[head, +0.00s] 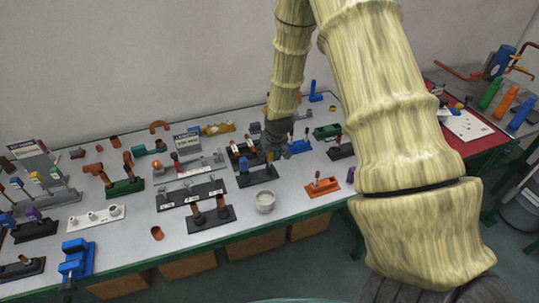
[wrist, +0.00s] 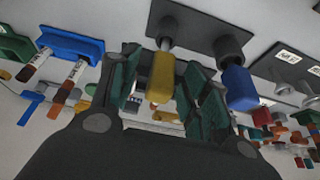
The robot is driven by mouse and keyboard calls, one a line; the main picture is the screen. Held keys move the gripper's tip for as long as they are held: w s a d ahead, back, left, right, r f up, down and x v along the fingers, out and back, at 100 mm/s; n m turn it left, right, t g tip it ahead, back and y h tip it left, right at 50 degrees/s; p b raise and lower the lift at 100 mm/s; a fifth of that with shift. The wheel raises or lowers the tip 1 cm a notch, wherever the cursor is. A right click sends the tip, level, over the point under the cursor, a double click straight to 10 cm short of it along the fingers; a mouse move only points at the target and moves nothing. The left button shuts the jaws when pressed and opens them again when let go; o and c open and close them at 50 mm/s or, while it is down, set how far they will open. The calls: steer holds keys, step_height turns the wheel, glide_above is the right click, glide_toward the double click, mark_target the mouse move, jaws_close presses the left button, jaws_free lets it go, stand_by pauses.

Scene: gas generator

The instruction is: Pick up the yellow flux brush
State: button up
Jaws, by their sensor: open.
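The yellow flux brush (wrist: 161,78) shows in the wrist view as a yellow handle on a black stand. It lies between the two dark green finger pads of my gripper (wrist: 165,72), which are apart, with gaps visible on both sides. A blue-handled brush (wrist: 238,88) shares the stand, just outside the right finger. In the head view my gripper (head: 277,146) is low over the black stand (head: 257,180), close to the yellow handle (head: 269,157), which it partly hides. The blue handle (head: 245,168) is to the left.
The table (head: 140,225) is crowded with racks and fittings. A white cup (head: 265,201) and an orange holder (head: 322,186) stand in front of the brush stand. A blue holder (head: 296,146) is just right of my gripper. A blue vise (head: 77,258) is at the front left.

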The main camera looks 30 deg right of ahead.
steer(key=shift+f, duration=0.2)
steer(key=c, duration=1)
steer(key=shift+r+b, duration=1.65)
steer(key=shift+r, duration=3.4)
